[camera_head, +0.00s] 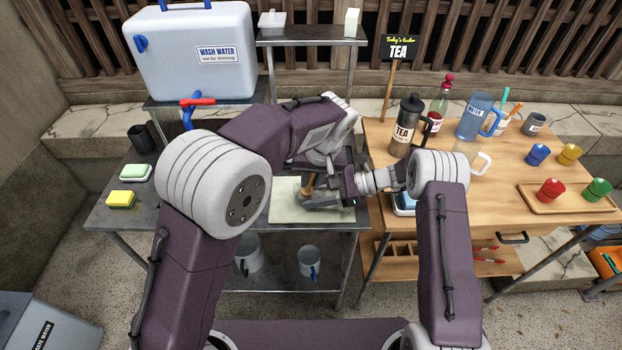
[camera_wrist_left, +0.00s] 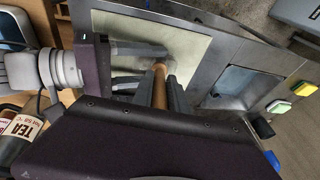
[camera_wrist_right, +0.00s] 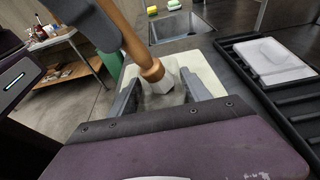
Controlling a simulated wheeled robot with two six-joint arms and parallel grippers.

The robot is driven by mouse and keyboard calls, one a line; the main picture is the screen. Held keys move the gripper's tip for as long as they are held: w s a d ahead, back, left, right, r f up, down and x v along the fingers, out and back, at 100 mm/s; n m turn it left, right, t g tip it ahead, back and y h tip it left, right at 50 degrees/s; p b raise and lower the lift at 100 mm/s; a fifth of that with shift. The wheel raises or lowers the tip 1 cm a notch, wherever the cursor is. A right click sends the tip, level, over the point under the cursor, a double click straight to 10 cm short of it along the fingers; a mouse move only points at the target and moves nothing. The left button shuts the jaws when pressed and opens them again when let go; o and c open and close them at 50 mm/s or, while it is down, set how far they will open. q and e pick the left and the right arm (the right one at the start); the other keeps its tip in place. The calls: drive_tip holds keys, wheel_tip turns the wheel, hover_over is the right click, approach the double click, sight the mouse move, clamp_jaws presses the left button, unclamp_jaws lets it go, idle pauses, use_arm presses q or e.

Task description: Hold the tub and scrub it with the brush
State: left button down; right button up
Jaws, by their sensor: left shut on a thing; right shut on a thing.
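The brush has a wooden handle (camera_head: 308,184). My left gripper (camera_head: 309,178) is shut on that handle, which also shows in the left wrist view (camera_wrist_left: 159,86). The tub (camera_wrist_right: 164,100) is small, greyish and see-through, mostly hidden by the brush and fingers. My right gripper (camera_wrist_right: 166,97) is shut on the tub, low over a pale mat (camera_head: 285,212). The brush head is at the tub's opening; whether it touches the inside cannot be told.
A steel sink (camera_wrist_left: 240,88) lies beside the mat. A yellow sponge (camera_head: 121,199) and a green one (camera_head: 136,172) sit at the counter's left. A black rack (camera_wrist_right: 250,85) is close to my right gripper. The wooden table (camera_head: 480,190) holds a TEA flask (camera_head: 405,130) and cups.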

use_arm(q)
drive_tip(key=shift+a, duration=0.3)
drive_tip(key=shift+d, duration=1.75)
idle(1.0)
drive_tip(key=shift+a, duration=0.1)
idle(1.1)
